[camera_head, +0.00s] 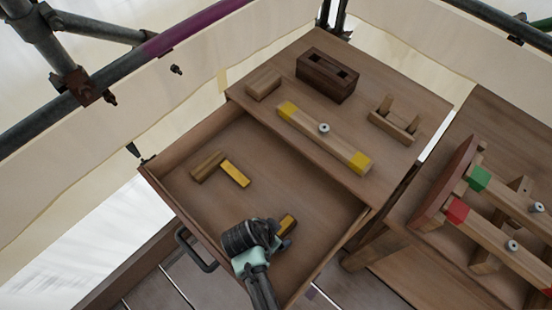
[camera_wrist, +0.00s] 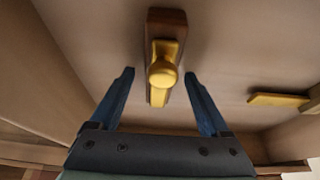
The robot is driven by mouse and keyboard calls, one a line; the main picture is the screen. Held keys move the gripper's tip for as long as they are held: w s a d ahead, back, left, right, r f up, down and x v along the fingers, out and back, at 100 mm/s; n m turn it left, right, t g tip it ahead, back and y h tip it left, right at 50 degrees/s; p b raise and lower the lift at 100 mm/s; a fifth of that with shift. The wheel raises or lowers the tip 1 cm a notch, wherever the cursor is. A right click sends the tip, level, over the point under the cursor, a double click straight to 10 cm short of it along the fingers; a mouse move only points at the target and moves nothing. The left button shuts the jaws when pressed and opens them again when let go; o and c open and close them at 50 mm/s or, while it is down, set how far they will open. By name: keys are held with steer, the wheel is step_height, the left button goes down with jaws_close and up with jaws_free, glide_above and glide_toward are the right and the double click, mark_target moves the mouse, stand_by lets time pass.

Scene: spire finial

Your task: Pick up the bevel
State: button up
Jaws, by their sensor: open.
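A dark wooden tool with a yellow strip and a round yellow knob, which looks like the bevel (camera_wrist: 166,22), lies on the drawer floor. In the wrist view it lies lengthwise, its knob end between my fingers in the picture. In the head view only its yellow and brown end (camera_head: 288,222) shows beside my gripper (camera_head: 284,243); the rest is hidden. My gripper (camera_wrist: 160,74) is open and empty, with one blue finger on each side of the tool. No contact is visible.
An L-shaped wood-and-yellow tool (camera_head: 235,174) lies farther left in the open drawer (camera_head: 185,205); its yellow part (camera_wrist: 278,99) shows in the wrist view. Drawer walls surround my gripper. A yellow-ended beam (camera_head: 324,136), dark slotted block (camera_head: 327,75) and small blocks sit on the bench top.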

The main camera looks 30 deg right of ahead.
steer(key=shift+d+f, duration=0.2)
steer(key=shift+f, duration=0.3)
steer(key=shift+w, duration=0.1)
jaws_close()
